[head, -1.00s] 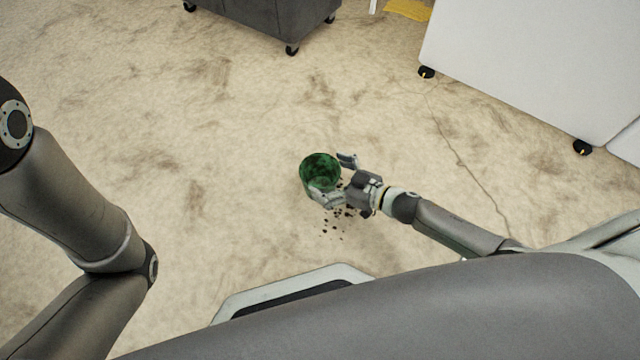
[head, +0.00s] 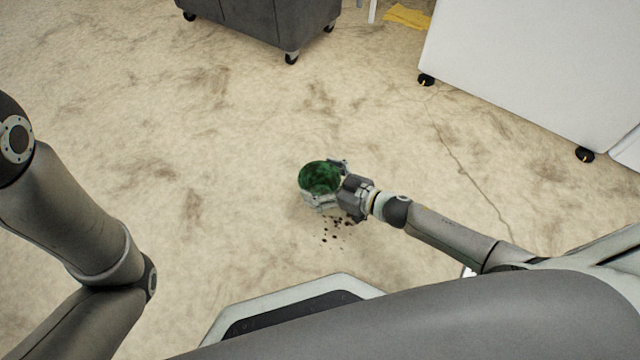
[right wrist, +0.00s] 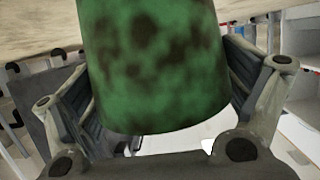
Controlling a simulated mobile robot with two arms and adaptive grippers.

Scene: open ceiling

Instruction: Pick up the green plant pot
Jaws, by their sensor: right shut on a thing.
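The green plant pot (head: 320,178) with dark blotches is near the middle of the head view, at the floor. My right gripper (head: 328,190) is shut on it, with one finger on its near side and the other at its far right side. In the right wrist view the pot (right wrist: 155,65) fills the space between the two fingers. Whether the pot touches the floor cannot be told. My left arm shows at the left of the head view, but its gripper is out of view.
Dark crumbs (head: 338,228) lie on the stained beige floor (head: 180,240) just below the pot. A dark grey wheeled bin (head: 265,22) stands at the top. A white wheeled cabinet (head: 530,75) stands at upper right, near a yellow cloth (head: 407,16).

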